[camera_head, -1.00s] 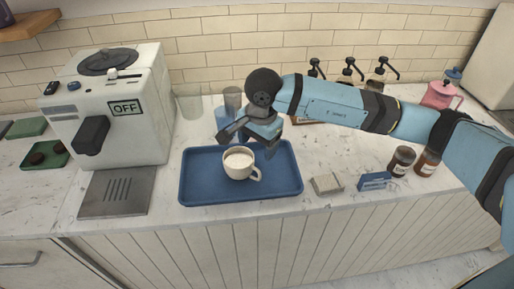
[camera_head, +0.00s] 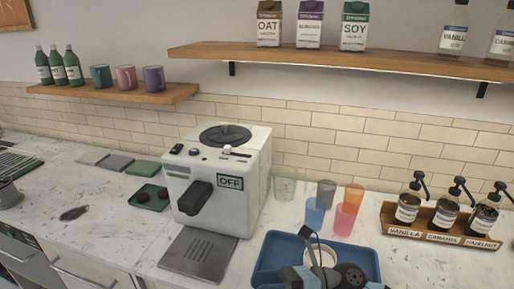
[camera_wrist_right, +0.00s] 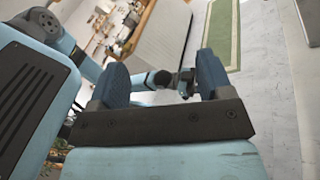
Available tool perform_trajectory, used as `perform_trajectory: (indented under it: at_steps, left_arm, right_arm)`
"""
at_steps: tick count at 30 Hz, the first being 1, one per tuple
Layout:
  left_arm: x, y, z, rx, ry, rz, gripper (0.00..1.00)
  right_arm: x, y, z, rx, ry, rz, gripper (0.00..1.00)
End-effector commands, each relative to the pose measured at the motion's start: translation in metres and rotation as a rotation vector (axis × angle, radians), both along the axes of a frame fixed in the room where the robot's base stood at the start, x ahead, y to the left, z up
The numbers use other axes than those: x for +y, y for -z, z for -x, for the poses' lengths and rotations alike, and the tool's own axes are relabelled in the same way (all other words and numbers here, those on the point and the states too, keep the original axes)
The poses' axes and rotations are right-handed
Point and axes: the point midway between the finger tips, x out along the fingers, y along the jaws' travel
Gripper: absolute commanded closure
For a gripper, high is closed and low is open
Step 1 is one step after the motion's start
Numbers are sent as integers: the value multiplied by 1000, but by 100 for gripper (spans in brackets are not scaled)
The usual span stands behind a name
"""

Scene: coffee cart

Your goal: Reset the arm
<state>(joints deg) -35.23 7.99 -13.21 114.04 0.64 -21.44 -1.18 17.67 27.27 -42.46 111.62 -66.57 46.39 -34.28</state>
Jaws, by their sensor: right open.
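My right gripper (camera_wrist_right: 165,82) is open in the right wrist view, with nothing held between its fingers. In the head view, part of an arm with dark gripper parts (camera_head: 305,258), likely the right one, shows at the bottom edge. It overlaps the blue tray (camera_head: 266,260) and partly hides the white cup (camera_head: 328,254); whether it touches them cannot be told. In the right wrist view, another blue arm of mine ends in a small dark part (camera_wrist_right: 163,79), perhaps my left gripper; its jaws are unclear. No left gripper can be made out in the head view.
The coffee machine (camera_head: 232,168) stands left of the tray. Coloured cups (camera_head: 316,212) stand behind the tray. Syrup bottles in a wooden rack (camera_head: 440,235) are at the right. Shelves (camera_head: 290,57) hang above. The right wrist view shows open floor and a green rug (camera_wrist_right: 221,30).

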Motion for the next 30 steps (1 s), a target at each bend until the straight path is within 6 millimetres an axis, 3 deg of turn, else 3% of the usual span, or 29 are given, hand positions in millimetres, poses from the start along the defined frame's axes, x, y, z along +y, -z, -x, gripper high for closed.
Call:
perform_trajectory:
  at_steps: [4, 8, 11, 13, 18, 21, 24, 30]
  left_arm:
    - [1, -14, 0, 0, -2, -1, 57]
    - [1, -23, 0, -1, -3, -1, 57]
    - [1, -29, 0, -1, -4, -1, 57]
    - [1, -34, 0, -2, -4, -1, 57]
    - [1, -42, 0, -2, -5, -1, 57]
    - [1, -45, 1, -2, -5, -1, 57]
    - [1, -46, 1, -2, -5, -1, 57]
    - [1, -45, 1, -1, -5, -1, 57]
  right_arm:
    - [-17, -8, -13, 506, 248, -319, 27]
    - [-53, 19, -26, 967, 465, -572, 27]
    - [-88, 61, -23, 1328, 635, -758, 27]
    - [-113, 98, -10, 1580, 753, -885, 27]
    - [-158, 181, 49, 2088, 996, -1140, 27]
    - [-171, 210, 80, 2268, 1084, -1235, 27]
    - [-177, 225, 100, 2370, 1132, -1288, 27]
    - [-180, 232, 108, 2415, 1153, -1312, 27]
